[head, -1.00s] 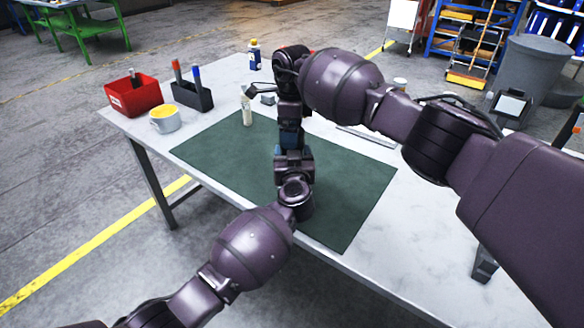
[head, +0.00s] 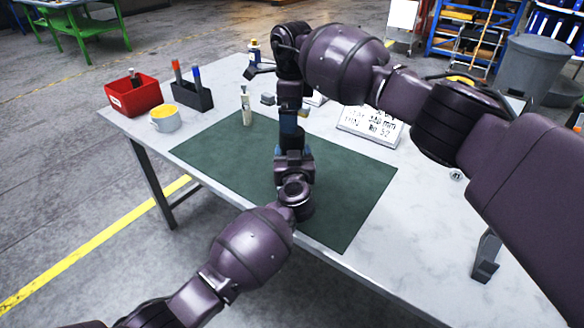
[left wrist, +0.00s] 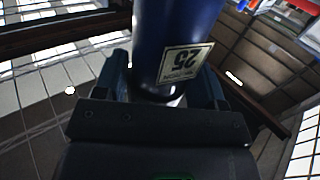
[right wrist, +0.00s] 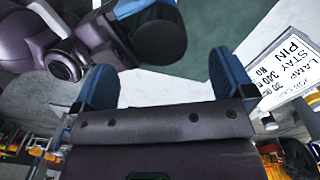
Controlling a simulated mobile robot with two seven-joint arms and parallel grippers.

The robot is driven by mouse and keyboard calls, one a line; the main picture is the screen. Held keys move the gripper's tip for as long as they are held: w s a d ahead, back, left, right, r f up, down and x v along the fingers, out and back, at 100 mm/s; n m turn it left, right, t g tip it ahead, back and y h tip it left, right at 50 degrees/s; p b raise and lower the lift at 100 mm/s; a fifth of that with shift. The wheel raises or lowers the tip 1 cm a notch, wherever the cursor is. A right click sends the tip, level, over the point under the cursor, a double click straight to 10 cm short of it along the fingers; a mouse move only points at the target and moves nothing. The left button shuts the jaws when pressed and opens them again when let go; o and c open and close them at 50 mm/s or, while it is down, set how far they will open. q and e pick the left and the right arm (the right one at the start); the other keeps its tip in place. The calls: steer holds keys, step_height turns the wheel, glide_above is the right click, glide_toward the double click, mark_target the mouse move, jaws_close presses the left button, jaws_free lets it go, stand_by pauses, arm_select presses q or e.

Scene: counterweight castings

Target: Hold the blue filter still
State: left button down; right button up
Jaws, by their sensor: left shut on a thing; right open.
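The blue filter (left wrist: 172,25) is a dark blue cylinder with a pale label reading 25. In the left wrist view it stands between the two fingers of my left gripper (left wrist: 162,82), which is shut on it. In the head view my left gripper (head: 290,140) is above the green mat, partly hidden, with a little blue showing above it. My right gripper (right wrist: 165,88) is open, with nothing between its fingers. In the right wrist view a dark round end beside blue parts lies just beyond its fingers, near my left arm. In the head view my right forearm covers much of that area.
The green mat (head: 345,190) covers the table's middle. A white bottle (head: 246,108), a mug (head: 165,118), a red bin (head: 133,97), a dark pen holder (head: 192,96) and a blue-labelled bottle (head: 254,52) stand left and behind. A lettered card (head: 370,127) lies right. The right tabletop is mostly clear.

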step_height(320, 180, up, 9)
steer(key=shift+r, duration=0.15)
stand_by(0.4)
arm_select(q)
steer(key=shift+c, duration=0.6)
jaws_free()
steer(key=s+p, duration=0.2)
steer(key=s, duration=0.8)
steer(key=shift+s+d+p, duration=0.3)
steer(key=shift+s+p, duration=0.05)
steer(key=shift+s, duration=0.05)
arm_select(e)
steer(key=shift+s+r, duration=0.15)
steer(key=shift+r, duration=1.05)
steer(key=shift+s+r, duration=0.1)
steer(key=shift+r, duration=1.05)
